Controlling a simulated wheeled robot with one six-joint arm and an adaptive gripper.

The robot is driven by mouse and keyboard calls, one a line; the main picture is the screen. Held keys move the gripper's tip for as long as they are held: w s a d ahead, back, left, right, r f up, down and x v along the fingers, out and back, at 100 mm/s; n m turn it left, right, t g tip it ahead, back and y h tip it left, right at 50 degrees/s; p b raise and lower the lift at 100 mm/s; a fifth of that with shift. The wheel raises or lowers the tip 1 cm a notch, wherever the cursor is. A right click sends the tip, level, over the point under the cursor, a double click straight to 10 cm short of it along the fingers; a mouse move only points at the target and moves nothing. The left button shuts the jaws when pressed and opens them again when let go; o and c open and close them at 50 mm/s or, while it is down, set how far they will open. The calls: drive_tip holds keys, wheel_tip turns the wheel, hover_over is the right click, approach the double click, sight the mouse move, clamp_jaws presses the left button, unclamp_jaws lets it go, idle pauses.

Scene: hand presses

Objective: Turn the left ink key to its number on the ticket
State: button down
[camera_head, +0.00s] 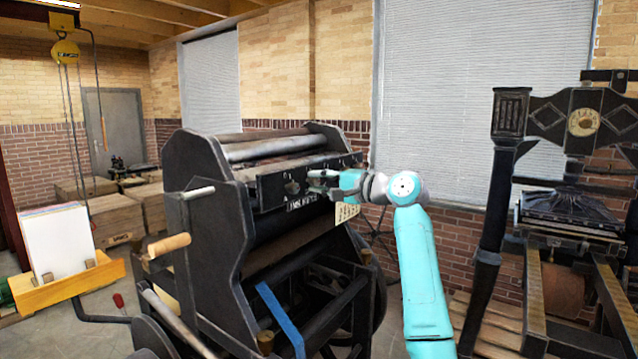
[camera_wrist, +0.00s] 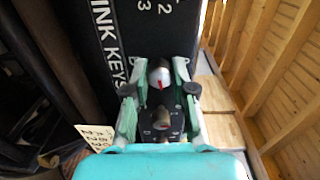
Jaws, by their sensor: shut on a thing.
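The press's dark ink-key panel (camera_head: 265,195) carries white "INK KEYS" lettering, which also shows in the wrist view (camera_wrist: 112,45). My gripper (camera_head: 322,180) reaches the panel from the right. In the wrist view my gripper (camera_wrist: 160,82) has its fingers on both sides of a silver ink key (camera_wrist: 160,73) with a red pointer mark, shut on it. The numerals 2 and 3 show above it; the rest of its scale is hidden. In the head view a small knob (camera_head: 291,187) shows left of my gripper. A cream ticket (camera_head: 346,212) hangs below the panel, its writing too small to read surely.
The press's side frame (camera_head: 205,190) and wooden-handled crank (camera_head: 169,245) stand left of the panel. Another hand press (camera_head: 570,215) stands at the right. Wooden crates (camera_head: 117,217) and a paper stack (camera_head: 58,240) are at the left.

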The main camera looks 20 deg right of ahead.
drive_tip(key=c, duration=1)
unclamp_jaws()
drive_tip(key=shift+o, duration=0.2)
drive_tip(key=v, duration=1.2)
drive_tip(key=shift+f, duration=0.1)
